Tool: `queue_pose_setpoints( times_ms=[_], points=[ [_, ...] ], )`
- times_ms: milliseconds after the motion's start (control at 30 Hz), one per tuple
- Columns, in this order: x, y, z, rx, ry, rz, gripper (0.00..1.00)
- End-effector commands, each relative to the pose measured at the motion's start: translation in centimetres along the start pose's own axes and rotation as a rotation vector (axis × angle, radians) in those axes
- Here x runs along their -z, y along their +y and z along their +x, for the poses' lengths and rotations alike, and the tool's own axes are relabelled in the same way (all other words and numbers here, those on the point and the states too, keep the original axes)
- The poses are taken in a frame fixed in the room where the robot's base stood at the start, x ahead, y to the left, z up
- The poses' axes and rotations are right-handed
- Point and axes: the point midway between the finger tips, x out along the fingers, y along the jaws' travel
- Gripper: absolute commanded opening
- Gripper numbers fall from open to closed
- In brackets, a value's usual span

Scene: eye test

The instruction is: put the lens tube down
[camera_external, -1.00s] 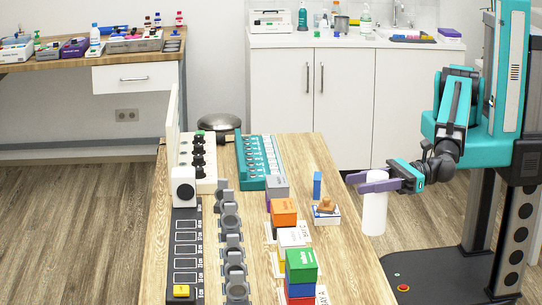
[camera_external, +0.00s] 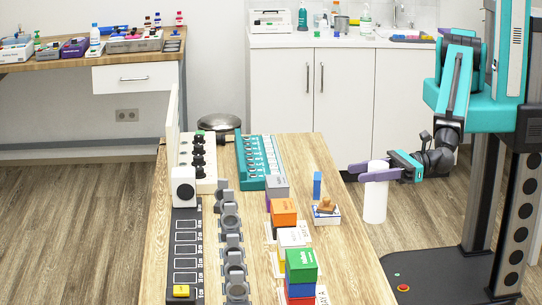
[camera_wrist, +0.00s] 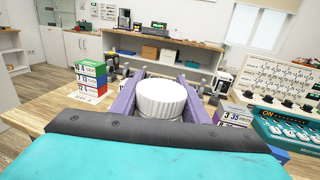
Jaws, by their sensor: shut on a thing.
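The lens tube, a plain white upright cylinder (camera_external: 375,206), is held between the purple fingers of my gripper (camera_external: 362,172). In the external view it appears just right of the table's right edge, with the floor behind it. Its lower end touches nothing that I can see. In the wrist view the ribbed white top of the tube (camera_wrist: 161,97) sits between the two fingers, and its lower part is hidden.
The wooden table (camera_external: 345,270) carries stacked coloured boxes (camera_external: 301,266), a small white box with a brown item (camera_external: 326,215), a row of grey holders (camera_external: 232,222), a black marked strip (camera_external: 186,240) and a teal rack (camera_external: 252,175). Bare wood lies along its front right.

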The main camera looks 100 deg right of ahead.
Motion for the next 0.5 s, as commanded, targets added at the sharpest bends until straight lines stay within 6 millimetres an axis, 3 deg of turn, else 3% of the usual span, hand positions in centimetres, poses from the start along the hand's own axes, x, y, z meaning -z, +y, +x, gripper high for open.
queue_pose_setpoints(
  times_ms=[500],
  points=[
    [-0.91,-1.12,-0.4,0.004,0.001,0.001,0.02]
  ],
)
